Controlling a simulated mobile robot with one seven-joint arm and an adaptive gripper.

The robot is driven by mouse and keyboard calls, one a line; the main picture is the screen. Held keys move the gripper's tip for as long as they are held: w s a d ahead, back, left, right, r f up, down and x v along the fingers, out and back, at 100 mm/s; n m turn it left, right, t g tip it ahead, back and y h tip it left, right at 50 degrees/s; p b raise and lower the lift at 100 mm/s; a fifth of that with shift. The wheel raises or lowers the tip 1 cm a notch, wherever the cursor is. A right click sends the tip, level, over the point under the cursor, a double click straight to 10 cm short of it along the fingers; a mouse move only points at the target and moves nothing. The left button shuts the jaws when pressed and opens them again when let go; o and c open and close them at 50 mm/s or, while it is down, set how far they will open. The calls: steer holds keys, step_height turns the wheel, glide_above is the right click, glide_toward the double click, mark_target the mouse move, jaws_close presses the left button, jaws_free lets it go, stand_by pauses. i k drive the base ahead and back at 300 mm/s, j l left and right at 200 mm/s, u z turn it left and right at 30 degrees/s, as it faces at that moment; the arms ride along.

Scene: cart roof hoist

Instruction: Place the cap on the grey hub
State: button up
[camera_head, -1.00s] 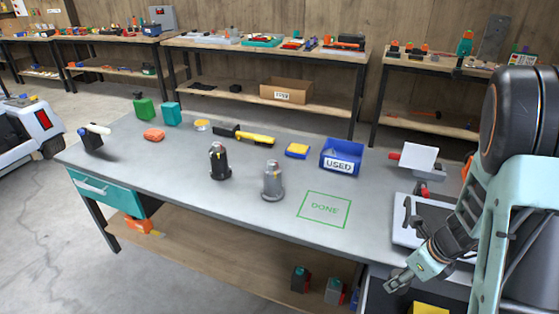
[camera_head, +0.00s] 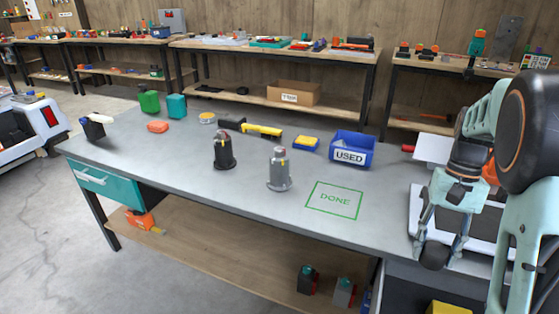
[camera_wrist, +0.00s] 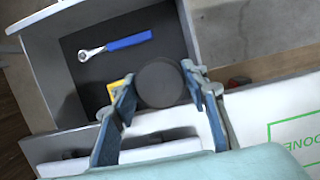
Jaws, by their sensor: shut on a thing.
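My gripper (camera_head: 439,246) points down at the right of the bench and is shut on a dark round cap (camera_head: 434,257). In the wrist view the cap (camera_wrist: 161,84) is a flat dark disc between my fingertips (camera_wrist: 158,92). The grey hub (camera_head: 279,172) stands upright on the bench, left of the green DONE square (camera_head: 335,200) and well left of my gripper. A similar black hub (camera_head: 223,152) stands farther left.
An open drawer (camera_wrist: 60,40) holding a blue-handled wrench (camera_wrist: 125,42) lies below my gripper. A blue USED bin (camera_head: 351,149) and a yellow-blue block (camera_head: 305,143) stand behind the hubs. The bench front is clear.

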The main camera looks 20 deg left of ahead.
mark_target(279, 171)
steer(key=j+z, duration=0.1)
steer(key=j, duration=0.5)
steer(key=k+j+z, duration=0.1)
steer(key=j, duration=0.75)
steer(key=i+j+z, duration=0.1)
steer(key=j, duration=0.25)
steer(key=i+j+z, duration=0.1)
steer(key=i+j, duration=0.2)
steer(key=i+j+z, duration=0.15)
steer(key=i+j, duration=0.15)
steer(key=j, duration=0.2)
